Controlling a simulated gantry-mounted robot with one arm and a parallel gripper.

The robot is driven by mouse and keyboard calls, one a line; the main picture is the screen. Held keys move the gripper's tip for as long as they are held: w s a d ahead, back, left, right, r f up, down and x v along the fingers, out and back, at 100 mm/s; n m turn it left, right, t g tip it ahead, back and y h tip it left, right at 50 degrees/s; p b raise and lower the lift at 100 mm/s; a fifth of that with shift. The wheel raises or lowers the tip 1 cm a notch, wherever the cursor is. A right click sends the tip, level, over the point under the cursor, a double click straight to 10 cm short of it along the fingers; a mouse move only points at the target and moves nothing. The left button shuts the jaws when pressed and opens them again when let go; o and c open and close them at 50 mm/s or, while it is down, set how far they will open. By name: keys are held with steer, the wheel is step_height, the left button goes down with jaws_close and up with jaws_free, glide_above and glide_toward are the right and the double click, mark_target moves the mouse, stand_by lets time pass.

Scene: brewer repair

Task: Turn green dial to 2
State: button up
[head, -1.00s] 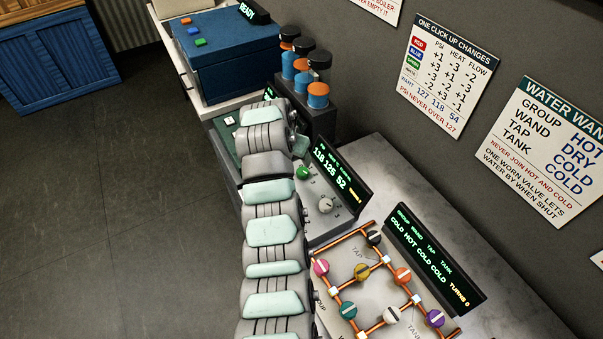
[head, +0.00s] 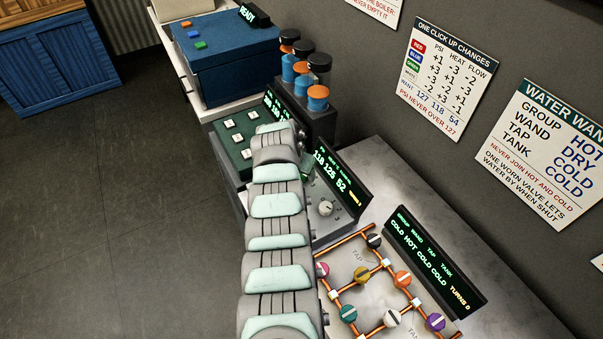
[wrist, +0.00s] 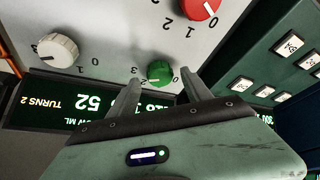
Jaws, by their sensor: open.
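The green dial (wrist: 160,71) shows in the wrist view on a pale panel, with small numbers printed around it. A pale pointer mark shows on the dial, but I cannot tell for sure which number it faces. My gripper (wrist: 160,88) is open, one finger to each side of the dial and a little short of it in the picture. I cannot tell whether either finger touches it. In the head view my arm hides the dial and the fingertips. The panel's display (head: 338,177) stands behind the dials and shows lit green numbers.
A white dial (wrist: 58,50) and a red dial (wrist: 200,8) flank the green one. A dark green button panel (wrist: 285,65) lies to the right. The pipe board with coloured valves (head: 385,285) and bottles with orange parts (head: 318,95) stand near my arm.

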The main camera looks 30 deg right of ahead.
steer(key=shift+w+d+f, duration=0.15)
steer(key=shift+w+f, duration=0.05)
steer(key=shift+f, duration=0.25)
steer(key=shift+c, duration=0.4)
jaws_close()
